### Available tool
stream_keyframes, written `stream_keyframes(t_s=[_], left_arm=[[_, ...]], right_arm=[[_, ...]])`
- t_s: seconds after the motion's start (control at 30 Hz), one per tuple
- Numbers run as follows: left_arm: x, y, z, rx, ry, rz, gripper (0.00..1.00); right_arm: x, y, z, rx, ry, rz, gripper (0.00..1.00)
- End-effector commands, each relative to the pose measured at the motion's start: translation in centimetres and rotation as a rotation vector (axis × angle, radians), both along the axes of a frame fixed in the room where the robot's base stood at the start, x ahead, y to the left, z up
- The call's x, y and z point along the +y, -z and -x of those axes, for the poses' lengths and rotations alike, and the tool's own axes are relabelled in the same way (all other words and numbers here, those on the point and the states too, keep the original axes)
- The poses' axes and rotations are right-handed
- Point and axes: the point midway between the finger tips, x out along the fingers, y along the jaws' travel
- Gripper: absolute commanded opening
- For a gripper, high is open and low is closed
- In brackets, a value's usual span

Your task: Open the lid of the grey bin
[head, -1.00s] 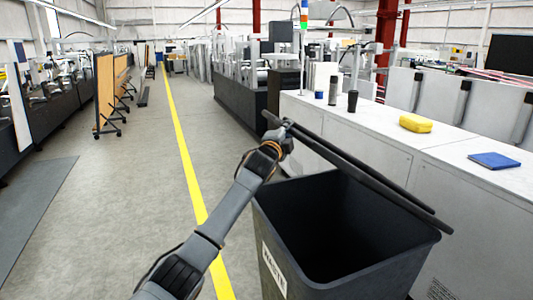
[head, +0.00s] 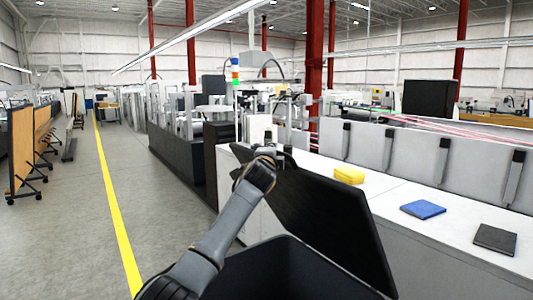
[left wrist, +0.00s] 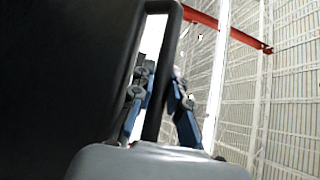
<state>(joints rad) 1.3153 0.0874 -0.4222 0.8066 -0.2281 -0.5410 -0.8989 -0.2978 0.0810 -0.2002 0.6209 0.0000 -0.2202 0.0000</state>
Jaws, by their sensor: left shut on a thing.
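The dark grey bin (head: 285,272) stands at the bottom of the head view, its lower part cut off by the frame. Its lid (head: 330,208) is raised and tilted steeply up on the bin's right side, so the bin's mouth is uncovered. My left gripper (head: 272,155) is at the lid's upper left corner. In the left wrist view, the fingers of my left gripper (left wrist: 158,100) stand on both sides of a dark bar (left wrist: 155,118) at the lid's edge and are shut on it. The lid's dark face (left wrist: 60,80) fills the left of that view. My right gripper does not show.
A long white counter (head: 385,200) runs behind the lid, with a yellow item (head: 349,175), a blue book (head: 423,209) and a dark book (head: 495,238) on it. Open floor (head: 160,185) with a yellow line (head: 112,195) lies to the left.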

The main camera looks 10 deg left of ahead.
Motion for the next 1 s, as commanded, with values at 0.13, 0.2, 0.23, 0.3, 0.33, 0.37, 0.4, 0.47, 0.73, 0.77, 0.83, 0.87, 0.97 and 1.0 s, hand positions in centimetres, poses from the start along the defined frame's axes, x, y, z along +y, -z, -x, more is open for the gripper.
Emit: stream_keyframes(t_s=[0.13,0.2,0.23,0.3,0.33,0.37,0.4,0.47,0.73,0.77,0.83,0.87,0.97,1.0], left_arm=[[0.1,-0.3,0.0,-0.004,-0.002,-0.004,0.00],[0.1,-0.3,0.0,-0.004,-0.002,-0.004,0.00],[0.1,-0.3,0.0,-0.004,-0.002,-0.004,0.00],[0.1,-0.3,0.0,-0.003,-0.002,-0.004,0.00],[0.1,-0.3,0.0,-0.003,-0.002,-0.004,0.00],[0.1,-0.3,0.0,-0.003,-0.002,-0.004,0.21],[0.1,-0.3,0.0,-0.003,-0.002,-0.004,0.30],[0.1,-0.2,0.0,-0.003,-0.002,-0.004,0.39],[0.1,0.0,0.0,0.000,-0.002,-0.003,0.39],[0.0,0.0,0.0,0.000,-0.002,-0.003,0.39],[0.0,0.0,0.2,0.000,-0.002,-0.002,0.39],[0.1,0.1,0.3,0.000,-0.002,-0.003,0.39],[0.0,0.1,0.8,-0.001,-0.002,-0.003,0.39],[0.0,0.1,1.1,0.000,-0.002,-0.003,0.39]], right_arm=[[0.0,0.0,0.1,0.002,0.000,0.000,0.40],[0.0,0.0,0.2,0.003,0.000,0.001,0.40],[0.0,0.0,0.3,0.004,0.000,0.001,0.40],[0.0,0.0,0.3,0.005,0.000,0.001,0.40],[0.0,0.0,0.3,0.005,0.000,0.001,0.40],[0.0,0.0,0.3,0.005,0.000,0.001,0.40],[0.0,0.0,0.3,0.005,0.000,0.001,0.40],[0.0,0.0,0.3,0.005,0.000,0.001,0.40],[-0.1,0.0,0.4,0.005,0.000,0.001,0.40],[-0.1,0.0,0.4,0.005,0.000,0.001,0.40],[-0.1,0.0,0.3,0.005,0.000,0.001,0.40],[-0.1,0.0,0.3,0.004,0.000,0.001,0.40],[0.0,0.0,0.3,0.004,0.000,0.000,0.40],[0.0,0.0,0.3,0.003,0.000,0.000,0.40]])
